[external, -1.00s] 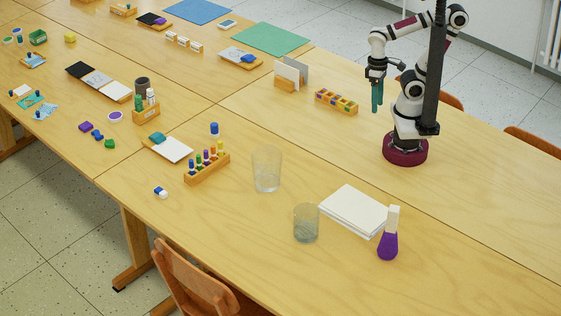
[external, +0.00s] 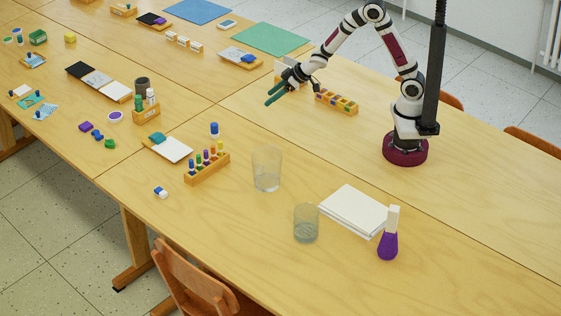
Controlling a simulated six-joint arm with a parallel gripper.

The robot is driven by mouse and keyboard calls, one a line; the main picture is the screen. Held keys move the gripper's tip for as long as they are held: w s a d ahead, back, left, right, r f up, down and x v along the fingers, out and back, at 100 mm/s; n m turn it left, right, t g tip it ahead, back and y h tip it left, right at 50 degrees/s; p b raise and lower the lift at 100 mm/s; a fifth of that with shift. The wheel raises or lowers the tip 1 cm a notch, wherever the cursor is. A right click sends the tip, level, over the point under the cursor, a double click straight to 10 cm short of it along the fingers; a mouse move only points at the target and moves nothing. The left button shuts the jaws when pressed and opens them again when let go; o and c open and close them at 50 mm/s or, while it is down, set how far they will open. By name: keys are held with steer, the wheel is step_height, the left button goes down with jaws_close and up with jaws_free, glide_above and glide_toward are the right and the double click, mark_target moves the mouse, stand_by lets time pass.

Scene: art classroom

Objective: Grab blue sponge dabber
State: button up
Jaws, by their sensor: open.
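My gripper (external: 270,98) has teal fingers and is open and empty. It hangs above the table, pointing left, in front of the card holder. A wooden rack (external: 208,172) holds several upright pieces with coloured tops, one of them blue (external: 191,164) at its left end. A small blue-and-white piece (external: 161,192) lies in front of the rack, near the table edge. I cannot tell which of these is the blue sponge dabber. My gripper is apart from all of them.
A tall clear glass (external: 267,168) and a shorter glass (external: 306,223) stand right of the rack. Nearby are a paper stack (external: 353,210), a purple bottle (external: 388,244) and a box of coloured blocks (external: 337,102). Table between gripper and rack is mostly bare.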

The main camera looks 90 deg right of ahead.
mark_target(214, 127)
steer(key=w+f+n+t+y, duration=0.1)
steer(key=w+f, duration=0.1)
steer(key=w+d+f+n+t, duration=0.1)
steer(key=w+f+t, duration=0.1)
steer(key=f, duration=0.1)
steer(key=w+d+f+n+t+y, duration=0.1)
steer(key=w+f, duration=0.1)
steer(key=w, duration=0.1)
steer(key=shift+f+t+y, duration=0.3)
steer(key=shift+f, duration=0.05)
steer(key=x, duration=1.5)
steer(key=shift+w+a, duration=0.1)
steer(key=shift+w, duration=0.1)
jaws_close()
